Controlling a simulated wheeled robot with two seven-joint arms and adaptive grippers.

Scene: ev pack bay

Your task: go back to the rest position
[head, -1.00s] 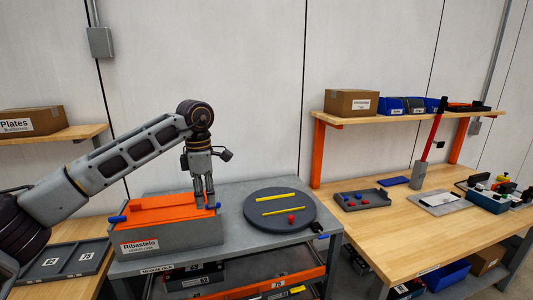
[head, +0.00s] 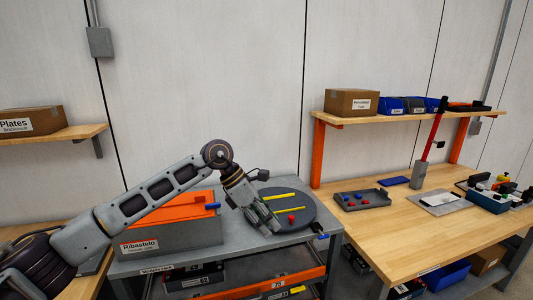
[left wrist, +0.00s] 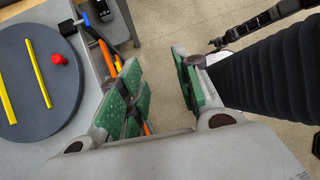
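My left gripper (head: 264,217) hangs over the right part of the grey cart top, beside the round dark disc, fingers pointing down and to the right. In the left wrist view its green-padded fingers (left wrist: 160,92) stand apart with nothing between them, only floor behind. My right gripper is in neither view.
The grey Ribastelo box (head: 170,240) with its orange lid (head: 185,211) sits on the cart (head: 225,252), left of my gripper. The disc (head: 300,206) carries two yellow strips and a red knob (left wrist: 58,58). A wooden bench (head: 385,228) with trays stands right.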

